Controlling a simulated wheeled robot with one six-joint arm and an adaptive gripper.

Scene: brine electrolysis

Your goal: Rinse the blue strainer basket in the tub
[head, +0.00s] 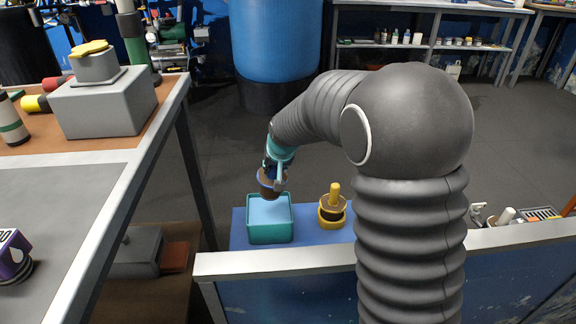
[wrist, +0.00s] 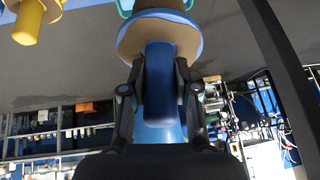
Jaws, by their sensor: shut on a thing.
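My gripper (head: 274,172) is shut on the blue handle of the strainer basket (head: 268,186). The basket hangs over the teal tub (head: 270,237), which holds light blue water. In the head view the basket's lower part looks brown and seems to be just above the water; I cannot tell if it touches. In the wrist view the blue handle (wrist: 160,75) stands between the fingers, with a brown disc and blue rim beyond it. A bit of the tub's teal edge shows at the top there.
A yellow strainer with an upright handle (head: 334,196) stands right of the tub on the blue surface (head: 305,237). A pale bench rail (head: 280,262) runs in front. A table with a grey box (head: 103,105) stands at left. A large blue tank (head: 276,45) stands behind.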

